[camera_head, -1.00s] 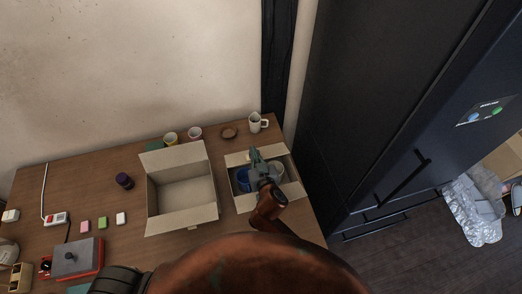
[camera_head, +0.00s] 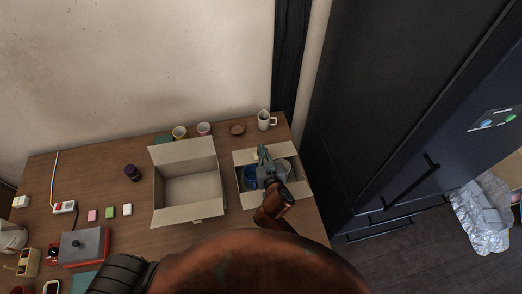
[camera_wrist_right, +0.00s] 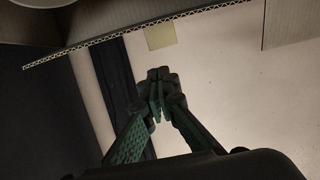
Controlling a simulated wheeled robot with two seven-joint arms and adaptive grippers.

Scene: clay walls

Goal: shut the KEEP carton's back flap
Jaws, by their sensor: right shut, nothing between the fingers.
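Two open cartons stand on the table; I cannot read a KEEP label on either. The smaller right carton (camera_head: 242,200) holds a blue cup (camera_head: 250,176) and a whitish round item (camera_head: 283,168). A pale flap or wall strip (camera_head: 244,157) shows at its back edge, partly hidden by my gripper. My right gripper (camera_head: 263,150) is shut and empty above this carton, fingertips near its back edge. In the wrist view the shut fingertips (camera_wrist_right: 160,74) are below a corrugated cardboard edge (camera_wrist_right: 140,27); contact is unclear. My left gripper is out of view.
The larger carton (camera_head: 190,217) is open and empty to the left. A white mug (camera_head: 264,121), brown bowl (camera_head: 237,129) and two cups stand behind the cartons. A dark cabinet (camera_head: 385,130) rises on the right. Table left holds a purple jar (camera_head: 132,173) and small items.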

